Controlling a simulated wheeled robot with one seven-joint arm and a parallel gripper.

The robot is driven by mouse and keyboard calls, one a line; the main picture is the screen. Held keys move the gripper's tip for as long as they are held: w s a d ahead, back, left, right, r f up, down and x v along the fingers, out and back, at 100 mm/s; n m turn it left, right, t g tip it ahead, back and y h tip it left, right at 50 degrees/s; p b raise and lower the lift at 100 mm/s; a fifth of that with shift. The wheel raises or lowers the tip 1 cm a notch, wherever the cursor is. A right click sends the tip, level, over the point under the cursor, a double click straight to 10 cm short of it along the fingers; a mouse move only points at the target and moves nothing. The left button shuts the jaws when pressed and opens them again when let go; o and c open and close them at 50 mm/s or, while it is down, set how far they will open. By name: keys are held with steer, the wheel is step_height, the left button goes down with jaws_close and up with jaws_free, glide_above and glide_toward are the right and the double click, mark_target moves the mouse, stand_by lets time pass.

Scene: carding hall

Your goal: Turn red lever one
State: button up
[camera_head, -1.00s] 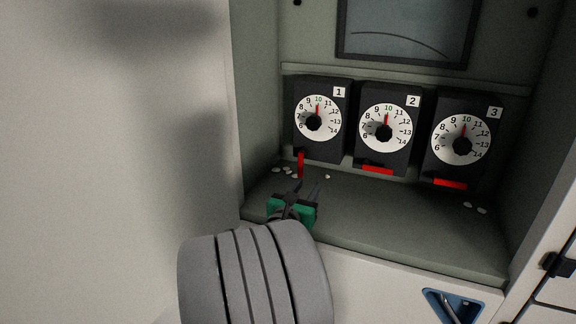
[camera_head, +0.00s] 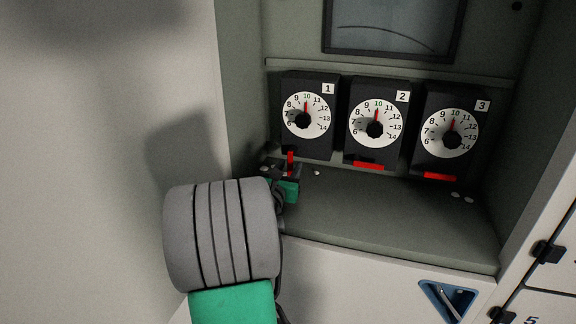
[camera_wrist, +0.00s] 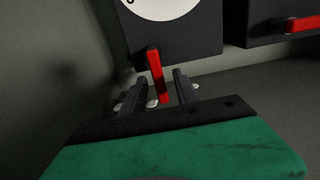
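Red lever one (camera_head: 290,161) hangs down from the black box marked 1 (camera_head: 306,142), and its dial pointer (camera_head: 306,108) points up near 10. My gripper (camera_head: 286,171) is at the lever, low in the recess. In the wrist view the lever (camera_wrist: 157,75) stands between the two dark fingers of my gripper (camera_wrist: 162,92), with a gap to each side. The fingers are open. In the head view the fingertips are small and partly hidden by the lever and my wrist.
Box 2 (camera_head: 372,147) and box 3 (camera_head: 438,160) stand to the right, their red levers (camera_head: 368,165) (camera_head: 441,176) lying level. Small pale bits (camera_head: 456,195) lie on the shelf (camera_head: 370,215). The recess's left wall (camera_head: 240,80) is close to my arm.

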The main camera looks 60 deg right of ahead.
steer(key=shift+w, duration=0.1)
steer(key=shift+c, duration=0.5)
jaws_close()
stand_by(0.8)
